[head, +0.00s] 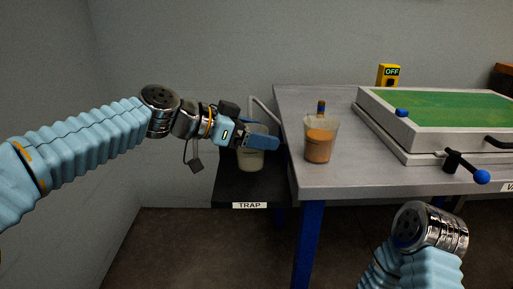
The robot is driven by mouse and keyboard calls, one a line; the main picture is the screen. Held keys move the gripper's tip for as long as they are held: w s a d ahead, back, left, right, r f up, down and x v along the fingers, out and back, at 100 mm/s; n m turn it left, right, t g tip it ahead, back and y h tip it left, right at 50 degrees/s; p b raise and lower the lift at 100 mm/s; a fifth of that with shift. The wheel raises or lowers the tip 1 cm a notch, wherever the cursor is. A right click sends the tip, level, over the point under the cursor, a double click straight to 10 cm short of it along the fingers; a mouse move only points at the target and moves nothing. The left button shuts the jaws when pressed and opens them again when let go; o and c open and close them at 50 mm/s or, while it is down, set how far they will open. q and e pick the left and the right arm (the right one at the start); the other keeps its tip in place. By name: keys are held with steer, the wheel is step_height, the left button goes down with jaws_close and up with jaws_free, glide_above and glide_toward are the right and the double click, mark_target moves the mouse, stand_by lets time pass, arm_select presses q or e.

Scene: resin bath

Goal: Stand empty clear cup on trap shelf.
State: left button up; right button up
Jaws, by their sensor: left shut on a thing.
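A pale, see-through cup (250,160) is at the dark trap shelf (232,188), left of the table. My left gripper (262,141) is shut on the cup near its upper part and hides some of it. The cup looks upright. Its base appears low over or on the shelf; I cannot tell whether it touches. The shelf has a white label reading TRAP on its front edge. My right arm shows at the lower right, but its gripper is not in view.
A cup of orange-brown liquid (319,142) with a blue-ended stick stands on the grey table (345,178) near its left edge. A white-framed box with a green top (440,108) fills the right. A yellow OFF switch (388,75) stands behind. A thin tube (266,110) runs behind my gripper.

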arm_select(q)
steer(key=shift+w+f+b, duration=0.2)
steer(key=shift+f+b, duration=0.15)
steer(key=shift+f, duration=1.4)
steer(key=shift+f+b, duration=0.3)
steer(key=shift+b, duration=0.05)
steer(key=o, duration=0.9)
steer(key=shift+r, duration=0.15)
steer(key=shift+o, duration=0.2)
steer(key=shift+r+p, duration=0.15)
steer(key=shift+p, duration=0.2)
steer(key=shift+a+r, duration=0.1)
steer(key=shift+a, duration=0.15)
steer(key=v, duration=1.1)
steer(key=shift+a+r, duration=0.2)
steer(key=shift+s, duration=0.15)
